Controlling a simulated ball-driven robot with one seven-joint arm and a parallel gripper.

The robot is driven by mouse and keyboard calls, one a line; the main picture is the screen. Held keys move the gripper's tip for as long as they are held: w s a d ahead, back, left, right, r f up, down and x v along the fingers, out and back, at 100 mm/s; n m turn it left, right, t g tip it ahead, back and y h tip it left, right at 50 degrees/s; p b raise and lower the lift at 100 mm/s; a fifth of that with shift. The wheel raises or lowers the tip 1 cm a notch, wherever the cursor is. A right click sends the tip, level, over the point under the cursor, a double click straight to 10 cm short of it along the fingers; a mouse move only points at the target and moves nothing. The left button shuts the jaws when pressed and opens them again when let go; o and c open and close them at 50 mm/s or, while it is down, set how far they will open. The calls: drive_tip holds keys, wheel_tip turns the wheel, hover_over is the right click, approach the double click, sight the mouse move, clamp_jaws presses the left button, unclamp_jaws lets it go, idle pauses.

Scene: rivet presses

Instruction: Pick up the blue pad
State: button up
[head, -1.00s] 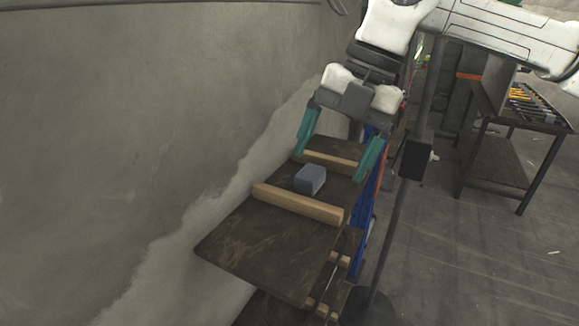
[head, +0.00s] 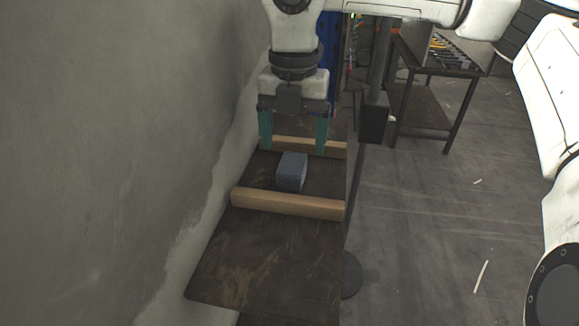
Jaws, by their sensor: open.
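The blue pad (head: 291,171) is a small blue-grey block in the head view. It lies on the dark wooden bench (head: 270,258), between two light wooden bars, a near bar (head: 288,204) and a far bar (head: 335,149). My gripper (head: 293,147) has green fingers spread wide and pointing down. It is empty and appears behind and above the pad in the picture. The fingers partly cover the far bar. I cannot tell exactly how high the fingertips are above the bench.
A concrete wall (head: 110,150) runs close along the left of the bench. A dark post with a box (head: 374,117) stands at the bench's right edge. A table with tools (head: 440,60) stands at the back right. The floor (head: 440,220) to the right is mostly open.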

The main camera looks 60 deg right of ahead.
sight(292, 163)
drive_tip(key=shift+a+f+p, duration=0.15)
drive_tip(key=shift+f+p, duration=0.25)
drive_tip(key=shift+f, duration=1)
drive_tip(key=shift+a+f+p, duration=0.15)
drive_tip(key=shift+f+p, duration=0.2)
drive_tip(key=shift+f, duration=1)
drive_tip(key=shift+s, duration=0.1)
drive_tip(key=c, duration=1)
